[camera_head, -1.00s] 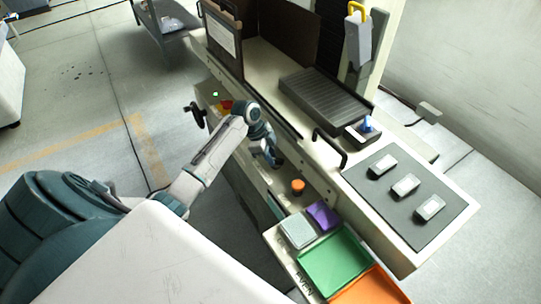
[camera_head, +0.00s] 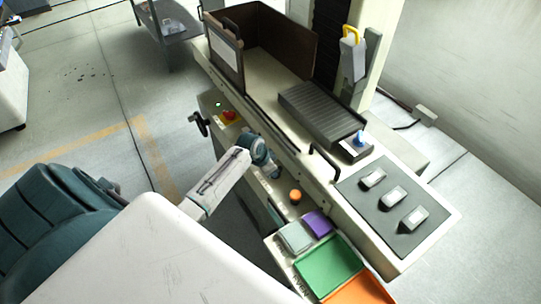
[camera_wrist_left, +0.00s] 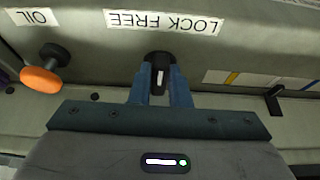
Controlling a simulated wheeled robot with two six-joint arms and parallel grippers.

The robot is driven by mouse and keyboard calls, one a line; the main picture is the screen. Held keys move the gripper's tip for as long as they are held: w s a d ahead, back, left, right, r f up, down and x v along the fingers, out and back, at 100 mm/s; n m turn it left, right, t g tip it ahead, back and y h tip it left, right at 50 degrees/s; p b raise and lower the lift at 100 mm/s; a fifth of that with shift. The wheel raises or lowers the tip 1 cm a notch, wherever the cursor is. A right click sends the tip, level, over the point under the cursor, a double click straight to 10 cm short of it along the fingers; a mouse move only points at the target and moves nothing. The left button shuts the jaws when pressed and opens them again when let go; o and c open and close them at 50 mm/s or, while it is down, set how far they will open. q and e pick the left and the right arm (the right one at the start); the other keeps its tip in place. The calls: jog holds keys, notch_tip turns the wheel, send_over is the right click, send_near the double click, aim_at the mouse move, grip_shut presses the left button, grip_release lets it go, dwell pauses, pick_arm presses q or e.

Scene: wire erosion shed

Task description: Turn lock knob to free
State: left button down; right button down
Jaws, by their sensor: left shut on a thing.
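The lock knob (camera_wrist_left: 160,60) is black with a white mark running up and down in the left wrist view. It sits on the machine's front face, under a LOCK FREE label (camera_wrist_left: 163,21) that reads upside down. My left gripper (camera_wrist_left: 160,88) has its two blue fingers on either side of the knob and is shut on it. In the head view my left gripper (camera_head: 272,172) is at the front of the machine and hides the knob. My right gripper is not in view.
An orange knob (camera_head: 295,196) stands beside the gripper, by an OIL label (camera_wrist_left: 33,16) in the wrist view. A black handwheel (camera_head: 200,123) and red button (camera_head: 229,115) are to the left. A green tray (camera_head: 330,265) is in front. A black lever (camera_wrist_left: 273,97) is near.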

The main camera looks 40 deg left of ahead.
pick_arm(q)
jog(key=n+p, duration=0.1)
jog(key=n+y+p, duration=0.1)
jog(key=shift+d+r+n+t, duration=0.3)
jog(key=shift+r+n, duration=0.05)
jog(key=shift+n, duration=0.05)
jog(key=shift+d+f+n+y+p, duration=0.15)
jog(key=shift+n+y+p, duration=0.25)
jog(key=shift+n+p, duration=0.45)
jog(key=shift+d+n+y, duration=0.1)
jog(key=shift+n+y, duration=0.2)
jog(key=shift+n, duration=0.55)
jog(key=shift+w+d+n+y, duration=0.1)
jog(key=shift+n+y, duration=0.2)
jog(key=shift+n, duration=0.4)
jog(key=shift+w+d+n+y, duration=0.1)
jog(key=shift+n+y, duration=0.2)
jog(key=shift+n, duration=0.4)
jog(key=c, duration=1.4)
grip_release()
jog(key=shift+s, duration=0.1)
jog(key=shift+o, duration=0.2)
jog(key=shift+f, duration=0.1)
